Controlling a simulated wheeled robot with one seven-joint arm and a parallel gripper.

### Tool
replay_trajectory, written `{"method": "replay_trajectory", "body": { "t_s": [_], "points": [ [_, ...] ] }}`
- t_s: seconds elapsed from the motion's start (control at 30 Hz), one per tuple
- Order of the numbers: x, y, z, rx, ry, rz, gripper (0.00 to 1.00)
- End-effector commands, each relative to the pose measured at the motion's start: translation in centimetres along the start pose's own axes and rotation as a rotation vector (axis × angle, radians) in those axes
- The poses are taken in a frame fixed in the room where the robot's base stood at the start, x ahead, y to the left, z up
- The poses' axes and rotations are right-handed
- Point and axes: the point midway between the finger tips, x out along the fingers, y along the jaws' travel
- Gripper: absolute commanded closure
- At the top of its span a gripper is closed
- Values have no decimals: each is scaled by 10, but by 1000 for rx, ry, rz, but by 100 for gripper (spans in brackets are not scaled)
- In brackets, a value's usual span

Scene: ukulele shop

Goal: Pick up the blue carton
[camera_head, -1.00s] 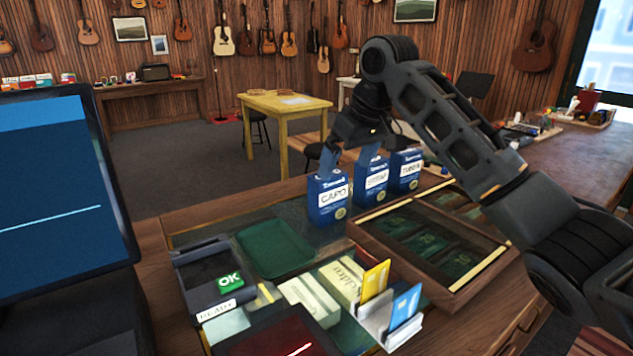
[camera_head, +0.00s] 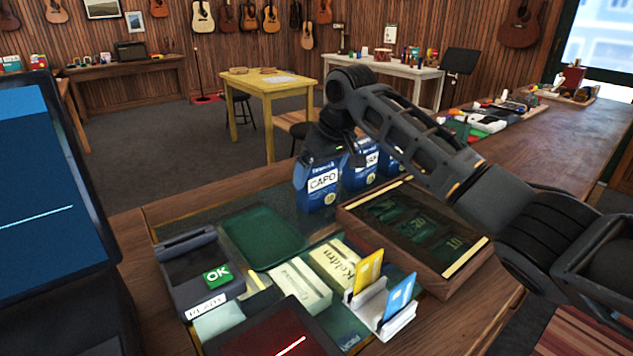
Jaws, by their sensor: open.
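A blue carton with a white label reading CAPO (camera_head: 322,186) stands upright on the counter, leftmost of a row of blue cartons. A second blue carton (camera_head: 360,172) stands just to its right, its label partly hidden. A third blue carton (camera_head: 394,165) stands further right, mostly hidden behind my arm. My gripper (camera_head: 324,158) points down at the top of the CAPO carton, with its fingers open. The dark fingers overlap the carton's upper edge in the picture; I cannot tell whether they touch it.
A wooden cash tray (camera_head: 470,262) sits right of the cartons, under my forearm. A green tray (camera_head: 262,243), a card terminal (camera_head: 200,275) and a card holder (camera_head: 384,308) lie in front. A monitor (camera_head: 45,190) stands at the left. A yellow table (camera_head: 262,88) is behind the counter.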

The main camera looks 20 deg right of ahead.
Motion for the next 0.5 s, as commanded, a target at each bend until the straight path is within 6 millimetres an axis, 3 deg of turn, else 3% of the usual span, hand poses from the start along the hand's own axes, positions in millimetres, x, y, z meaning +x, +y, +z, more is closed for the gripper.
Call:
{"method": "replay_trajectory", "body": {
  "t_s": [0.2, 0.5],
  "points": [
    [25, 0, 0, 1, 0, 0, 0],
    [28, 0, 0, 0, 1, 0, 2]
  ]
}}
